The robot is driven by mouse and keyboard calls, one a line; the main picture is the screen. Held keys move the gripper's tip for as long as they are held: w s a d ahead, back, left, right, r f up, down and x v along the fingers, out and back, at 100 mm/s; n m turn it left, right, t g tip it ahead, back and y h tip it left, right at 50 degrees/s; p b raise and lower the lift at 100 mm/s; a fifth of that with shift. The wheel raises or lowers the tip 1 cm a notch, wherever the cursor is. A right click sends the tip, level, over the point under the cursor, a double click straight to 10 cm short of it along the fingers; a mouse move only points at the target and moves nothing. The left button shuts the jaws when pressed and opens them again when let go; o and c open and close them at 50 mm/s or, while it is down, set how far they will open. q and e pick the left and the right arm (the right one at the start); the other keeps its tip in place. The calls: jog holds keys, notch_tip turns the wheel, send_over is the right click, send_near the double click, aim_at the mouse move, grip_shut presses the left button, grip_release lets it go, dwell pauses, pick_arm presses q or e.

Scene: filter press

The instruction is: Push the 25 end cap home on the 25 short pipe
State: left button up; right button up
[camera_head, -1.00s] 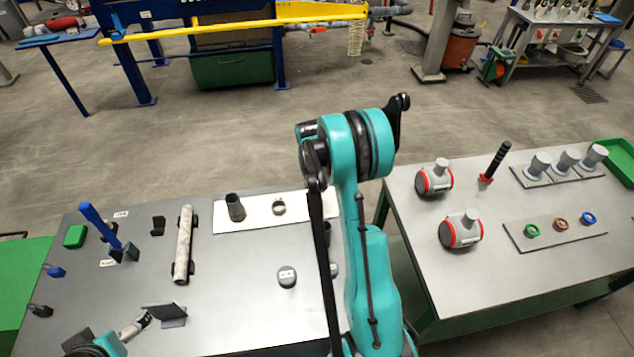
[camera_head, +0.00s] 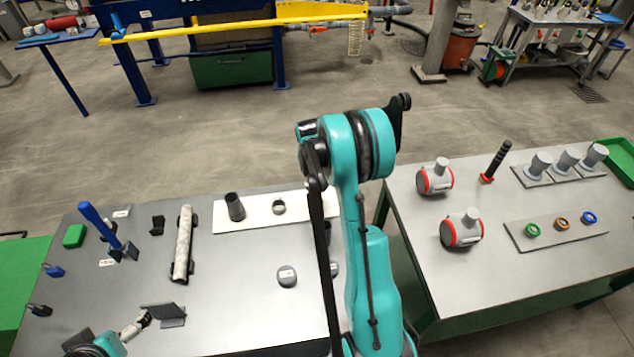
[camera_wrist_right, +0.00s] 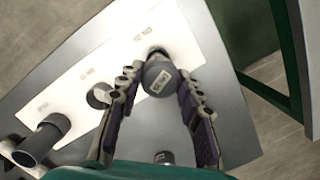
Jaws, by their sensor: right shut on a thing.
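In the right wrist view the 25 end cap (camera_wrist_right: 158,80), a grey round cap with a white label, sits between the two fingers of my right gripper (camera_wrist_right: 160,74). The gripper is shut on it. A dark part, apparently the short pipe (camera_wrist_right: 157,51), shows just beyond the cap over the white strip. The cap hides most of it, so how far the cap is on cannot be told. In the head view my right arm hides this gripper and the cap. My left gripper (camera_head: 136,327) is at the bottom left of the head view, close to a dark angled plate; its fingers are unclear.
The white strip (camera_head: 258,217) carries a dark standing pipe (camera_head: 235,207) and a ring (camera_head: 279,206). A grey labelled cap (camera_head: 287,276) lies on the table in front. A mottled pipe (camera_head: 184,243) rests in a holder. A second table (camera_head: 500,275) stands right.

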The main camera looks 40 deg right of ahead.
aim_at(314, 186)
dwell(0.4)
jog(key=shift+f+b, duration=0.6)
jog(key=shift+b, duration=0.15)
jog(key=o, duration=0.8)
jog(key=shift+c, duration=0.2)
notch_tip(314, 186, up, 11)
jog(key=a+p, duration=0.1)
jog(key=p, duration=0.5)
jog(key=shift+s+a, duration=0.25)
jog(key=shift+a, duration=0.05)
